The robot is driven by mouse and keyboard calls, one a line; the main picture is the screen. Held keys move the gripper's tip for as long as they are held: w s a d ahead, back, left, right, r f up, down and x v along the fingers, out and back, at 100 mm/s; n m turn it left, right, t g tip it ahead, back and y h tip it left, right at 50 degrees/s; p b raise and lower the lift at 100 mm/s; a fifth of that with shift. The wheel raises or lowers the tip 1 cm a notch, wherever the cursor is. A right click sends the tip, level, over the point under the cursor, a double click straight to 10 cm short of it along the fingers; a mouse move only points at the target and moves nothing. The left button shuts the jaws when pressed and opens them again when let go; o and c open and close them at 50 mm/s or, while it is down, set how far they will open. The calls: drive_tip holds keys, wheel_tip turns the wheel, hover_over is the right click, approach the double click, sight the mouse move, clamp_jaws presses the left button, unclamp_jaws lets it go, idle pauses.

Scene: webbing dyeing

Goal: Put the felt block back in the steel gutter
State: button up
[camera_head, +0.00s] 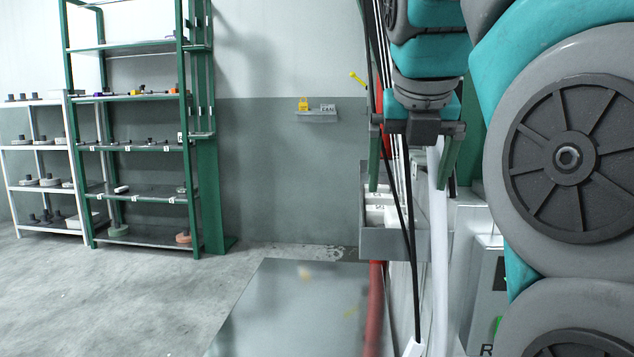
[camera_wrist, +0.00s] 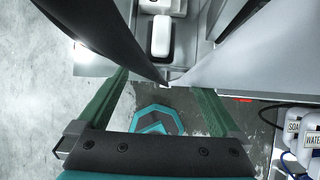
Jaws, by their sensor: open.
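My gripper (camera_head: 410,184) is open, with its two green fingers hanging down in front of a grey metal trough, which looks like the steel gutter (camera_head: 388,243). Several white blocks (camera_head: 376,216) sit in this trough. In the wrist view, my gripper (camera_wrist: 160,82) is open with nothing clearly held between its fingers. Beyond the fingertips, a rounded white block (camera_wrist: 161,38) lies in the grey trough (camera_wrist: 139,38), with another white piece (camera_wrist: 160,6) behind it. I cannot tell which of these is the felt block. Straps partly hide the trough.
Black and white straps (camera_head: 439,250) hang close to my gripper. A red roller or tube (camera_head: 375,310) stands below the trough. A flat grey sheet (camera_head: 290,315) lies on the floor. A small wall shelf (camera_head: 317,117) and green rack (camera_head: 146,194) stand farther off. The left floor is clear.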

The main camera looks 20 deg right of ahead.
drive_tip(key=a+f+m, duration=0.1)
drive_tip(key=f+m, duration=0.1)
drive_tip(key=f, duration=0.1)
drive_tip(key=a+f+m+g, duration=0.1)
drive_tip(key=a+f+m, duration=0.1)
drive_tip(key=f, duration=0.2)
drive_tip(key=w+a+f+m+y, duration=0.1)
drive_tip(key=a+f+m, duration=0.1)
drive_tip(key=f+m, duration=0.1)
drive_tip(key=shift+a+f+g, duration=0.1)
drive_tip(key=shift+f+g, duration=0.25)
drive_tip(key=shift+g, duration=0.05)
drive_tip(key=s+a+f+m+g, duration=0.1)
drive_tip(key=s+a+f+m, duration=0.2)
drive_tip(key=s+f+m, duration=0.3)
drive_tip(key=s+a+f+m+g+y, duration=0.1)
drive_tip(key=s+a+f+m, duration=0.3)
drive_tip(key=f+m, duration=0.5)
drive_tip(key=s+a+f+m+g+y, duration=0.1)
drive_tip(key=s+a+f+m+g, duration=0.2)
drive_tip(key=s+f+m, duration=0.4)
wheel_tip(320, 180, down, 10)
drive_tip(key=shift+s+a+r+m, duration=0.25)
drive_tip(key=shift+s+a+m, duration=0.15)
drive_tip(key=shift+a, duration=0.2)
